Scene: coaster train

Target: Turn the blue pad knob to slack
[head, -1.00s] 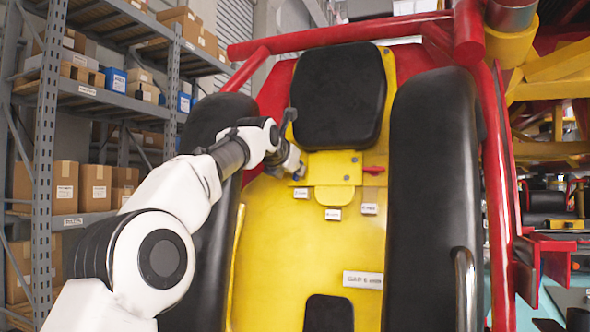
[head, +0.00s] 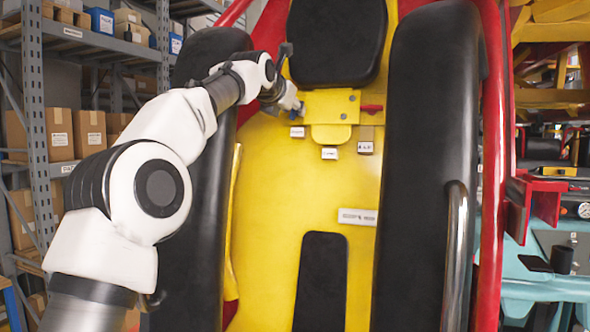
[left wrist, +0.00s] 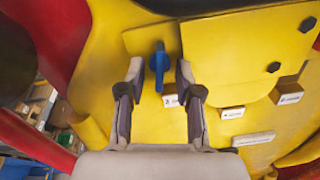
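The blue pad knob (left wrist: 159,66) is an upright bar on the yellow seat back, below the edge of a yellow plate (left wrist: 222,40), in the left wrist view. My left gripper (left wrist: 160,74) is open, with one finger on each side of the knob and gaps showing between. In the head view the left gripper (head: 298,107) is at the left end of the yellow plate and mostly hides the knob. Small white labels (head: 297,131), (head: 329,153) and (head: 365,147) sit below the plate; their text is too small to read. My right gripper is not in view.
A black headrest (head: 337,40) is above, and black side bolsters (head: 422,170) flank the seat. Red frame tubes (head: 492,150) run at the right. Shelves with boxes (head: 60,135) stand at the left.

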